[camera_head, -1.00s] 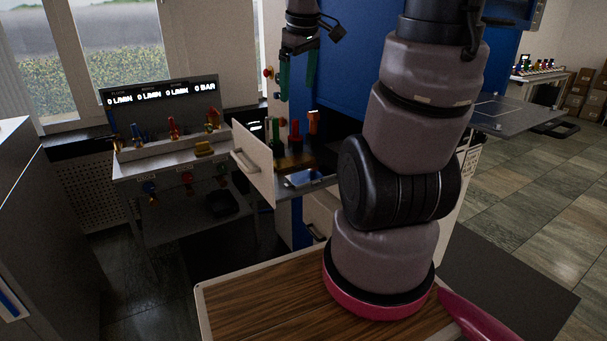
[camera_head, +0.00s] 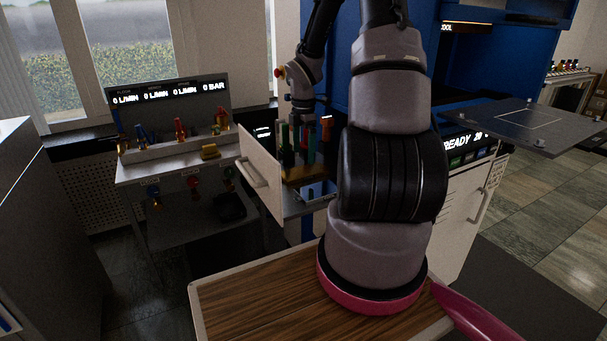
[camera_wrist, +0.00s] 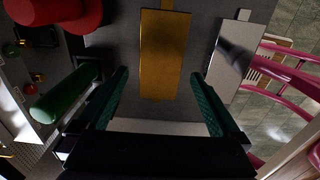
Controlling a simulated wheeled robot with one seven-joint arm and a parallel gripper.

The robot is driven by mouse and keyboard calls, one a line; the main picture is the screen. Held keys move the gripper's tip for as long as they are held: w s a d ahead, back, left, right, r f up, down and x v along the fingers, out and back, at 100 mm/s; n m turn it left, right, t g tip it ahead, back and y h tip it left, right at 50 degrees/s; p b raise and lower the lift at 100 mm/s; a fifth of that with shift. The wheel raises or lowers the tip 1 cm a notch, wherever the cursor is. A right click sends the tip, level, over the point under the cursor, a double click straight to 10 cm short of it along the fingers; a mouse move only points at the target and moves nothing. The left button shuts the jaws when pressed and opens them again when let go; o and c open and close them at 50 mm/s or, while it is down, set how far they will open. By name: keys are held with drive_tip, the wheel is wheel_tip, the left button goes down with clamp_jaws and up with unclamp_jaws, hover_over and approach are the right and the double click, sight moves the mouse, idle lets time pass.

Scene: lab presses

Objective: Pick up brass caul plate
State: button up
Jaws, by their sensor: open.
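The brass caul plate (camera_wrist: 165,55) is a flat gold rectangle in the wrist view, lying on a grey surface with a small tab at its far end. In the head view a brownish-gold strip (camera_head: 306,173) in the open drawer appears to be this plate, partly hidden. My gripper (camera_wrist: 160,76) is open and empty. Its two green fingers lie on either side of the plate's near end in the wrist view, with the plate roughly centred between them. I cannot tell the exact height above it. In the head view my gripper (camera_head: 297,142) is over the drawer.
A silver plate (camera_wrist: 232,75) lies right of the brass one. A green cylinder (camera_wrist: 62,93) and a red object (camera_wrist: 60,12) stand to the left. The drawer front (camera_head: 261,172) rises beside my gripper. A bench with gauges (camera_head: 175,145) is further left.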

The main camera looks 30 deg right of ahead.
sight(303, 171)
wheel_tip(303, 171, down, 6)
drive_tip(key=shift+s+r, duration=0.1)
idle(0.4)
clamp_jaws()
